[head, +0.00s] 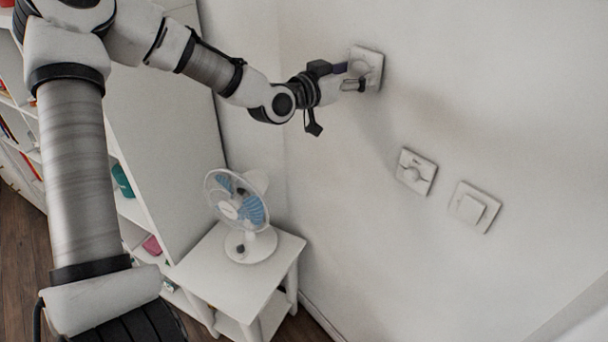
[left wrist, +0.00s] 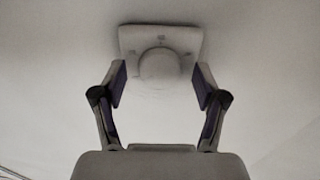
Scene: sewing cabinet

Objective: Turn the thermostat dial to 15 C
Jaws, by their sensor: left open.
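The thermostat is a white square plate (head: 374,62) on the wall, with a round white dial (left wrist: 158,64) at its middle. In the left wrist view the dial lies between the two fingertips, with a gap on each side. My left gripper (head: 353,76) is open at the plate in the head view; its fingers cover part of the dial there. The gripper also shows in the left wrist view (left wrist: 160,75). The dial's scale and pointer are too blurred to read. My right gripper is not in view.
A second wall plate (head: 404,177) with a round middle part and a wall switch (head: 473,207) are lower right. A desk fan (head: 252,212) stands on a small white table (head: 205,262). A white shelf unit (head: 165,140) stands at left. The wall around the plates is bare.

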